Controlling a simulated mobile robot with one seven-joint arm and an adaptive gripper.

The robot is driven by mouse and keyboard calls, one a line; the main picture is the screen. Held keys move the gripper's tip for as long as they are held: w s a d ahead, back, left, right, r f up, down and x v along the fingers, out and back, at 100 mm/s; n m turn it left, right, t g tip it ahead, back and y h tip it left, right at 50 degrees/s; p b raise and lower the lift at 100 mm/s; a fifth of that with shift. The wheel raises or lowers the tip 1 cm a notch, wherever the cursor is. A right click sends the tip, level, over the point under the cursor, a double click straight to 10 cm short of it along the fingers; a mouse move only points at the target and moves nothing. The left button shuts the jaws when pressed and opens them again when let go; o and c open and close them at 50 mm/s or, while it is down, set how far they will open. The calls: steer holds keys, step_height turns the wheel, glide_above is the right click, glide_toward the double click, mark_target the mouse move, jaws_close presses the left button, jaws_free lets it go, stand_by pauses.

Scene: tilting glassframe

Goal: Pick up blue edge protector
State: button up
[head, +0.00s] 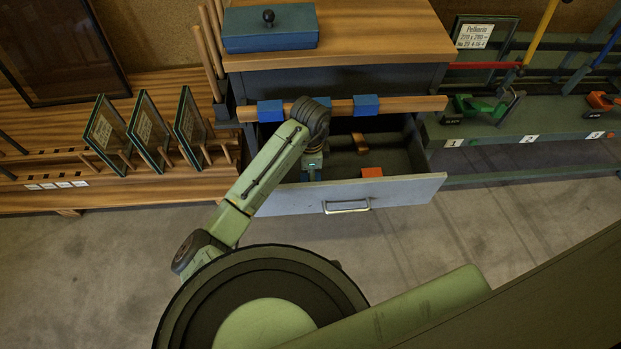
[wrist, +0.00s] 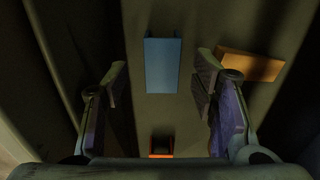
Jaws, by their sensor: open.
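A blue edge protector (wrist: 163,65) lies on the floor of the open drawer, in the middle of the wrist view. My gripper (wrist: 161,82) is open above it, one finger to the left and one to the right of the protector, with nothing held. In the head view my gripper (head: 313,162) reaches down into the drawer, and a bit of blue (head: 308,176) shows below it. Other blue edge protectors (head: 270,111) sit on the wooden bar above the drawer, another at its right part (head: 366,105). The gap between fingertips and drawer floor is hard to judge.
The drawer front (head: 400,191) and side walls surround my gripper. An orange-red block (head: 371,172) and a wooden-coloured block (wrist: 249,65) lie in the drawer; the latter is close to the right finger. The wooden bar (head: 415,104) crosses above, near my wrist.

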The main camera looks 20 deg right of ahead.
step_height(320, 180, down, 3)
steer(key=shift+f, duration=0.15)
steer(key=shift+w, duration=0.1)
steer(key=c, duration=0.9)
step_height(320, 180, up, 28)
steer(key=p, duration=0.1)
stand_by(0.4)
steer(key=shift+f, duration=0.25)
